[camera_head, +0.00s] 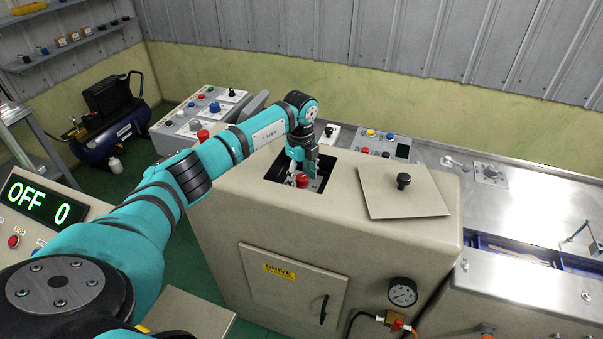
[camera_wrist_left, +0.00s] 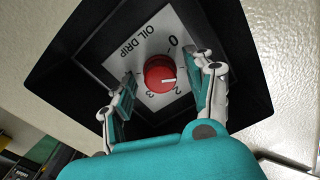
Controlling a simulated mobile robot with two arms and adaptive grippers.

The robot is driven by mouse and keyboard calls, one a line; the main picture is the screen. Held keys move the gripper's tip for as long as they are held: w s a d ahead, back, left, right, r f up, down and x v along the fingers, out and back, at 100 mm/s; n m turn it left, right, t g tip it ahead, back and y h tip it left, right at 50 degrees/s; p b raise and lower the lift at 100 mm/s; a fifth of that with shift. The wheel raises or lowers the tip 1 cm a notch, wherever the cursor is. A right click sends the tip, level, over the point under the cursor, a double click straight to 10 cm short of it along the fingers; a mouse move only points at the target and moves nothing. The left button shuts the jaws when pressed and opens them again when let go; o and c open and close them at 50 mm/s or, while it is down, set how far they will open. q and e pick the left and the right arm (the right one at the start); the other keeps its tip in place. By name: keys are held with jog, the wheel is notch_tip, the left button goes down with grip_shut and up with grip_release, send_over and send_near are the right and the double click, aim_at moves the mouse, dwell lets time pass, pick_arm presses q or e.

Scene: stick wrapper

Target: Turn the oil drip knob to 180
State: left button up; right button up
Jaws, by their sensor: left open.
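The oil drip knob (camera_wrist_left: 159,74) is red with a white pointer line, on a white dial plate (camera_wrist_left: 131,58) marked OIL DRIP with numbers around it. In the left wrist view its pointer faces right, between the 0 and the 2. In the head view the knob (camera_head: 302,180) shows inside the square opening in the top of the beige machine. My left gripper (camera_wrist_left: 163,88) is open, with one finger on each side of the knob. A gap shows between the fingers and the knob. My right gripper is not in view.
The opening's dark walls (camera_wrist_left: 75,75) surround the dial closely. A lid with a black knob (camera_head: 404,190) lies on the machine top right of the opening. A panel reading OFF 0 (camera_head: 38,203) stands at left. A gauge (camera_head: 402,292) is on the machine's front.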

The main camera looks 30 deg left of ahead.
pick_arm(q)
grip_shut()
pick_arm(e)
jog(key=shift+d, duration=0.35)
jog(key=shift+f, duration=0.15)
